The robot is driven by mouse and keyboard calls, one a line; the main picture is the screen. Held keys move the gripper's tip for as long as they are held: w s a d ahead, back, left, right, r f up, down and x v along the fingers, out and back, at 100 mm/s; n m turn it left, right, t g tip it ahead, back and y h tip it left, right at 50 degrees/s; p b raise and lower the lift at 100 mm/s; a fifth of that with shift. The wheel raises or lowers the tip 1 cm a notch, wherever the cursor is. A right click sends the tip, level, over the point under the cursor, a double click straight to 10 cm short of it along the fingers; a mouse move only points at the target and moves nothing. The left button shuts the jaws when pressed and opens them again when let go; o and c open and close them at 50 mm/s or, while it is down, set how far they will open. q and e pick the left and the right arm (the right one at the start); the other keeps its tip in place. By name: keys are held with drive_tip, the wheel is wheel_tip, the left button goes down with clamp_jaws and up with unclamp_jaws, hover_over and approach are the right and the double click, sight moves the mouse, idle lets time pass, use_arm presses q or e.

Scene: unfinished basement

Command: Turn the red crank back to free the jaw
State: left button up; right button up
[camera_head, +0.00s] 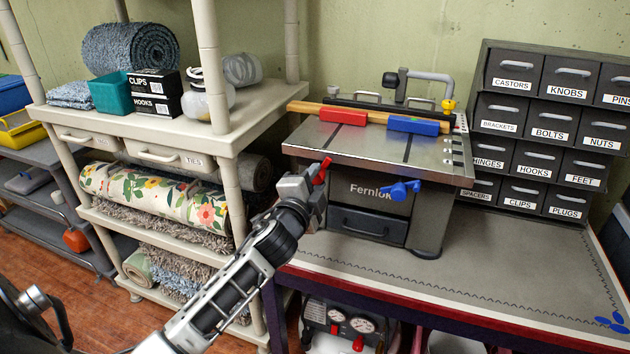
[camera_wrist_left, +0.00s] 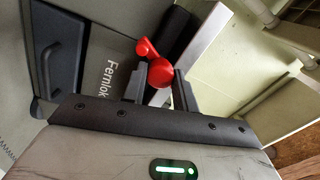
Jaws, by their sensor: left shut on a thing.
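The grey bench machine marked Fernlok (camera_head: 320,134) stands on the workbench. The red crank (camera_head: 321,170) is on the left of its front; a blue crank (camera_head: 400,190) is on the right. On its top, a red jaw block (camera_head: 343,117) and a blue jaw block (camera_head: 413,125) sit against a long wooden strip (camera_head: 375,117). My left gripper (camera_head: 315,184) is at the red crank, partly hiding it. In the left wrist view the red crank (camera_wrist_left: 160,72) shows between the fingers of my left gripper (camera_wrist_left: 158,88), which is shut on it. My right gripper is out of view.
A drawer cabinet (camera_head: 548,125) with labelled drawers stands right of the machine. A cream shelf (camera_head: 200,132) with boxes and rolled rugs is close on the left, near my left arm. The workbench top (camera_head: 500,255) is clear at front right.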

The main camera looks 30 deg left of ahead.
use_arm(q)
drive_tip(key=shift+n, duration=0.5)
drive_tip(key=o, duration=1)
drive_tip(key=shift+c, duration=0.2)
drive_tip(key=b+v, duration=0.2)
drive_tip(key=v, duration=1.4)
drive_tip(key=shift+a, duration=0.15)
